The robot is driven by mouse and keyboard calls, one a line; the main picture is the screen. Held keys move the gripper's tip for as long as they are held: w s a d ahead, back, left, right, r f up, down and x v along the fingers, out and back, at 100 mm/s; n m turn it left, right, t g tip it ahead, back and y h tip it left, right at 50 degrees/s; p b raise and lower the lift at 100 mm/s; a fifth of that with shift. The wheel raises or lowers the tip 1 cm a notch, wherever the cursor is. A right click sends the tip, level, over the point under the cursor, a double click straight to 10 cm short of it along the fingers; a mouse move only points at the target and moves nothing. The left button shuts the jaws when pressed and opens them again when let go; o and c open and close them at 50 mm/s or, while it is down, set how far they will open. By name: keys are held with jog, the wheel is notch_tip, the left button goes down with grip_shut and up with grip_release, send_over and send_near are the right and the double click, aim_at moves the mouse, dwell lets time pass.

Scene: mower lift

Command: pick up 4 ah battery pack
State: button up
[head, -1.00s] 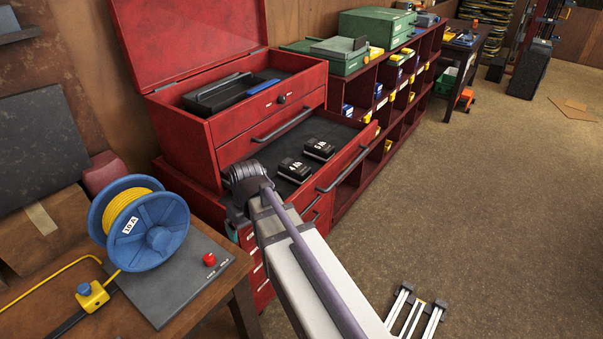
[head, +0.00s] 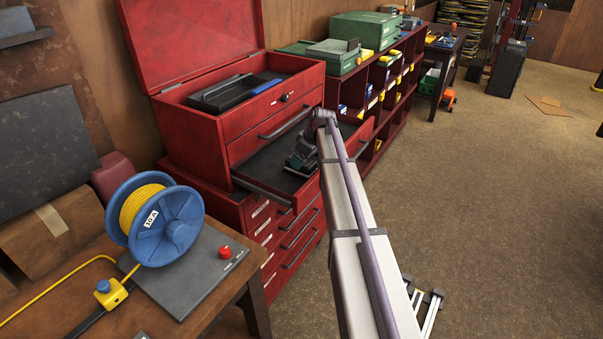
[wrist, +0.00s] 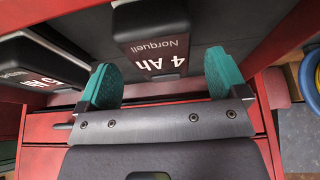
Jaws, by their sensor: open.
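The 4 Ah battery pack (wrist: 150,25) is black with white "4 Ah Norquell" lettering, upside down in the wrist view. It lies in the open red drawer (head: 262,190). My gripper (wrist: 158,68) is open, its teal fingers apart on the left and right of the pack's near end in the picture. The pack's label end shows between them with a gap on each side; I cannot tell how deep the fingertips reach. In the head view my gripper (head: 299,160) is over the drawer, and my arm hides most of the drawer's contents.
A second black Norquell battery pack (wrist: 40,62) lies left of the 4 Ah one in the wrist view, close to the left finger. The red drawer front (wrist: 190,113) runs under my gripper. A blue cable reel (head: 165,220) stands on the bench at left.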

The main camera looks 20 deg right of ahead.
jog(key=b+x, duration=0.4)
jog(key=x, duration=0.1)
jog(key=shift+s+f, duration=0.1)
jog(key=shift+f, duration=0.05)
jog(key=shift+s+r, duration=0.1)
jog(key=shift+r, duration=0.2)
jog(key=shift+f, duration=0.1)
jog(key=c, duration=1.3)
notch_tip(320, 180, up, 10)
jog(key=p, duration=1)
